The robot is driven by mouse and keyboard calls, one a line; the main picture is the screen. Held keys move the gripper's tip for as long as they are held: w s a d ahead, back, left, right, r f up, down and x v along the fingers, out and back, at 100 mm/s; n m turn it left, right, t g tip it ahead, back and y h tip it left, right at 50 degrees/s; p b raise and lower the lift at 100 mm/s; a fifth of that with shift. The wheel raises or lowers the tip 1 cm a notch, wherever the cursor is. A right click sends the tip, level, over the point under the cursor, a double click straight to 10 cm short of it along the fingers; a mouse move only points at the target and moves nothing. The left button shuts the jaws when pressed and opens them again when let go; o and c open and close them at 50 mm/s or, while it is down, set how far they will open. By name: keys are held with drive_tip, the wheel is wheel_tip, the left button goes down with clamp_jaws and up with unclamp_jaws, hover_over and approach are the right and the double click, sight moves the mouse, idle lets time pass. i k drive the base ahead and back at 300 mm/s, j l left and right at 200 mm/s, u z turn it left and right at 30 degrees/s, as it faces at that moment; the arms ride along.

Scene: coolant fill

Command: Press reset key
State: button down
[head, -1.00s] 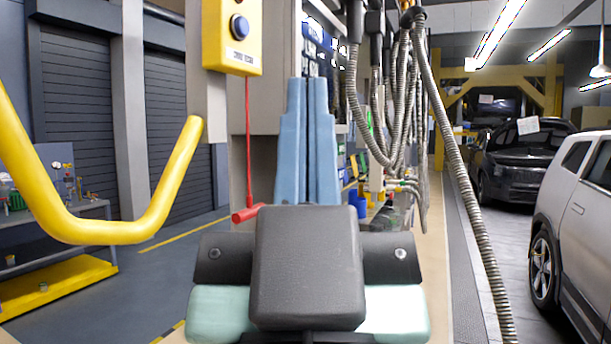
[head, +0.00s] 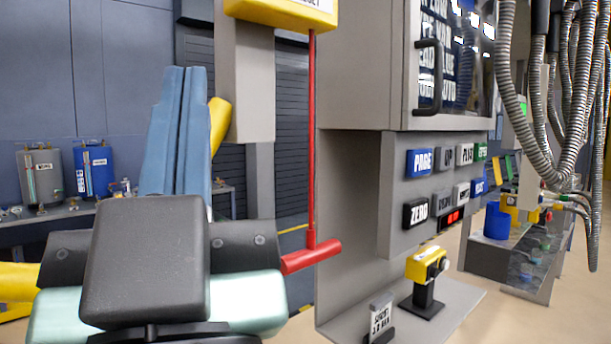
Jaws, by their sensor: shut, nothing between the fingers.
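My gripper (head: 186,72) stands upright at left centre, its two long blue fingers shut together and empty. It is left of the yellow box (head: 280,12), whose lower edge shows at the top. The box's label ends in letters like "SET"; the rest of the box is cut off. Right of the gripper is a grey key panel (head: 398,178) with a blue PAGE key (head: 419,162), a black ZERO key (head: 415,213), and several smaller keys. A small blue key (head: 478,187) has lettering too small to read surely. The gripper touches no key.
A red cord (head: 311,140) hangs from the box to a red handle (head: 312,257). A grey cabinet with a black door handle (head: 428,77) stands above the panel. A yellow device (head: 426,264) sits on the shelf below. Metal hoses (head: 575,110) hang at the right.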

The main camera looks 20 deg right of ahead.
sight(476, 185)
drive_tip(key=i+l, duration=0.15)
drive_tip(key=l, duration=0.35)
drive_tip(key=i+l+u, duration=0.1)
drive_tip(key=l, duration=0.45)
drive_tip(key=i+l, duration=0.1)
drive_tip(key=l, duration=0.4)
drive_tip(key=i+l, duration=0.1)
drive_tip(key=l, duration=0.45)
drive_tip(key=i+l+u, duration=0.1)
drive_tip(key=l, duration=0.4)
drive_tip(key=i+l, duration=0.1)
drive_tip(key=l, duration=0.45)
